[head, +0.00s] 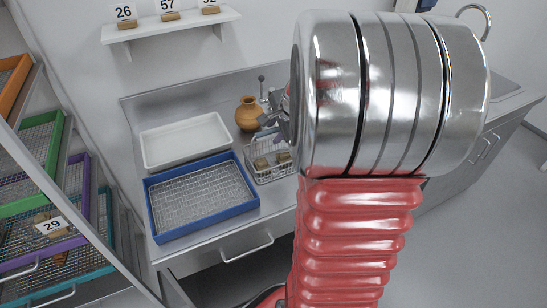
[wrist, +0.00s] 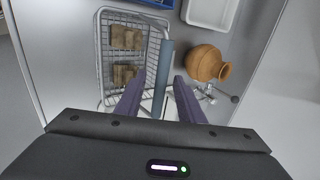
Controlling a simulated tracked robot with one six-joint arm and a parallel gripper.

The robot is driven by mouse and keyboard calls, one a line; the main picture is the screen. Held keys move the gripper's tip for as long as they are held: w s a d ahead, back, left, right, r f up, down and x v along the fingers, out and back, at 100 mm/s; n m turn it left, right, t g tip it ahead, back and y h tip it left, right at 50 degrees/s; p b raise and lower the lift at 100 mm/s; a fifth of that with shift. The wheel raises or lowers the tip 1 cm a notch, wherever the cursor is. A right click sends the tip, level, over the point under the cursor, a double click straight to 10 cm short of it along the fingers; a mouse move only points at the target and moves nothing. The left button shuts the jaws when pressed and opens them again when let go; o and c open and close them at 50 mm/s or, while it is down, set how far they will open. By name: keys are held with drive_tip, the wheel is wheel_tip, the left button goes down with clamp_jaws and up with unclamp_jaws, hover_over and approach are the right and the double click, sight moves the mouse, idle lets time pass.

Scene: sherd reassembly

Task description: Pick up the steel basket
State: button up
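The steel basket (wrist: 101,58) is a wire basket in the upper left of the wrist view, with brown blocks (wrist: 127,37) inside. A blue-grey bar (wrist: 164,65), apparently its handle grip, runs along its right side. My gripper (wrist: 158,77) is open, with its two dark fingers on either side of the bar in the picture and gaps visible; I cannot tell how far above it they are. In the head view the basket (head: 262,177) stands on the steel counter, and my gripper (head: 277,119) is just above it, partly hidden by my arm.
A round brown jar (head: 248,114) stands behind the basket, and right of it in the wrist view (wrist: 203,63). A blue-rimmed mesh tray (head: 152,211) and a white tray (head: 147,153) lie to the left. A rack of coloured trays (head: 59,134) stands at the far left.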

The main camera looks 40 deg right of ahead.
clamp_jaws()
idle(0.4)
wheel_tip(320, 180, up, 10)
drive_tip(key=shift+f, duration=0.1)
idle(0.6)
drive_tip(key=shift+s, duration=0.1)
idle(0.5)
